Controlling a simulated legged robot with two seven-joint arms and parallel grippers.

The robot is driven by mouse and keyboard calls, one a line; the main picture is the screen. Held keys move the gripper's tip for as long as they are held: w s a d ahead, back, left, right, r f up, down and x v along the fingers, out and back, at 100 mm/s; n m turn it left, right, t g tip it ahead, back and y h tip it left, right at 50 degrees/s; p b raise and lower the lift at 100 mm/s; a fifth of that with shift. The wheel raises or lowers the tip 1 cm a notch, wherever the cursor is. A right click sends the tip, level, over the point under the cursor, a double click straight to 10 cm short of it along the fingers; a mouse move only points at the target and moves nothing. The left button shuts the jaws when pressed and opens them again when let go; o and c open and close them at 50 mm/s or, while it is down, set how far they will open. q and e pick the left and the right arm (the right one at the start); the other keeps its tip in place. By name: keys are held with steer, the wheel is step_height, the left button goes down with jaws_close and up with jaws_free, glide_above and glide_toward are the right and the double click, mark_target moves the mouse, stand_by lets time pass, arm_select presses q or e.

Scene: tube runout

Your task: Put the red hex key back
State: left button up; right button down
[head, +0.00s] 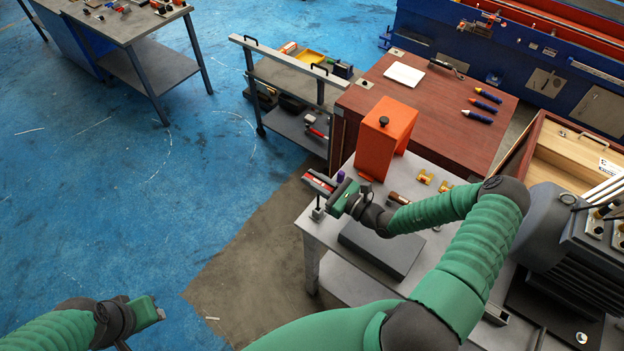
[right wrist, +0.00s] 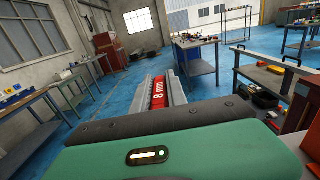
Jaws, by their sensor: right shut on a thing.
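My right gripper (head: 322,184) is shut on the red hex key, over the left edge of the grey workbench (head: 327,236). In the right wrist view the red handle of the hex key (right wrist: 158,94), marked "8 mm", lies between the two grey fingers. The rest of the key is hidden by the fingers. A small metal post on a foot (head: 317,212) shows just below the gripper; I cannot tell whether they touch. My left gripper (head: 158,313) is at the lower left over the floor, and its finger gap is not clear.
An orange box with a black knob (head: 385,137) stands close behind the right gripper. A dark flat plate (head: 380,248) and small brass parts (head: 425,177) are on the bench. A brown cabinet (head: 440,98) and a tool cart (head: 291,67) stand beyond. The blue floor at left is open.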

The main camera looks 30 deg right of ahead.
steer(key=shift+d, duration=0.3)
steer(key=shift+a, duration=0.2)
steer(key=shift+d+f+b, duration=0.15)
steer(key=shift+f+b, duration=0.65)
steer(key=shift+f, duration=0.35)
steer(key=shift+f+b, duration=1.15)
steer(key=shift+f, duration=0.5)
steer(key=c, duration=1.3)
jaws_free()
steer(key=shift+o, duration=0.2)
steer(key=o, duration=0.8)
